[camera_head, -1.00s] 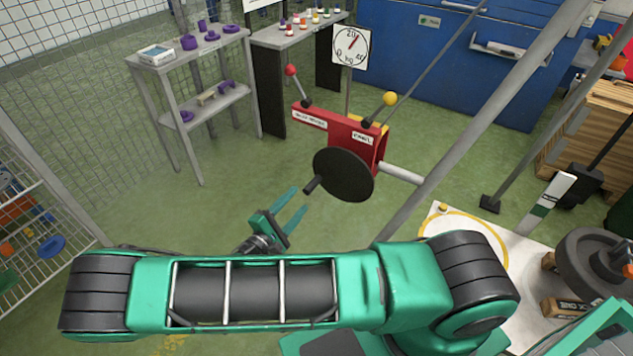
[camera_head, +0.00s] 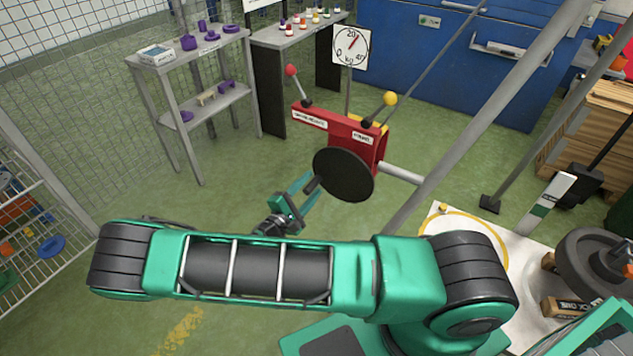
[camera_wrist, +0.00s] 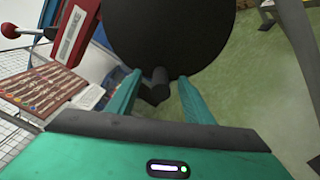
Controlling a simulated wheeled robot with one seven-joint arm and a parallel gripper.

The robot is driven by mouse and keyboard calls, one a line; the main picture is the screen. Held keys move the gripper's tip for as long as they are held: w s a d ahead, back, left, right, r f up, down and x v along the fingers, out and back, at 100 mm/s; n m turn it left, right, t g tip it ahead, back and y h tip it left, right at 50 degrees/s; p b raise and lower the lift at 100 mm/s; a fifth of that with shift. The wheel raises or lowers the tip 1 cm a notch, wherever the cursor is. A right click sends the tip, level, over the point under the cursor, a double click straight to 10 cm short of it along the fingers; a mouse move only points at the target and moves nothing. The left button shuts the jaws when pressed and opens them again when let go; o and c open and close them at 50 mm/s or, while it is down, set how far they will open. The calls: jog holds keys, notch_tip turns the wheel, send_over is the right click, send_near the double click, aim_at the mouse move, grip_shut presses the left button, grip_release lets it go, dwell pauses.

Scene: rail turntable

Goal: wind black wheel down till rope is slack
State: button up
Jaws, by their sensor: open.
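The black wheel (camera_head: 345,176) is a flat round disc on the front of a red winch box (camera_head: 350,137). Its dark crank handle (camera_head: 312,185) sticks out at the wheel's left edge. My gripper (camera_head: 307,188) is open, with its teal fingers reaching to the handle. In the wrist view the wheel (camera_wrist: 172,35) fills the top middle, and the handle (camera_wrist: 156,87) lies between the open fingers of my gripper (camera_wrist: 155,85). Whether a finger touches it I cannot tell. A dial gauge (camera_head: 351,46) stands behind the winch. The rope is not clearly visible.
The red-knobbed lever (camera_head: 291,71) and yellow-knobbed lever (camera_head: 390,99) rise from the winch box. A grey diagonal post (camera_head: 480,125) stands to its right. A grey shelf (camera_head: 190,75) is at the back left. Green floor is clear left of the wheel.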

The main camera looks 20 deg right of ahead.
aim_at(325, 187)
jog(key=shift+c, duration=0.4)
grip_shut()
jog(key=shift+s+d+f+n, duration=0.15)
jog(key=shift+s+f+n, duration=0.15)
jog(key=shift+f+n, duration=0.25)
jog(key=shift+s+d+f+n, duration=0.15)
jog(key=shift+s+f+n, duration=0.15)
jog(key=shift+n, duration=0.35)
jog(key=shift+f, duration=0.1)
jog(key=shift+s+d+f+n, duration=0.2)
jog(key=shift+s+f+n, duration=0.05)
jog(key=shift+n, duration=0.35)
jog(key=shift+s+d+f+n, duration=0.15)
jog(key=shift+s+f+n, duration=0.1)
jog(key=shift+n, duration=0.35)
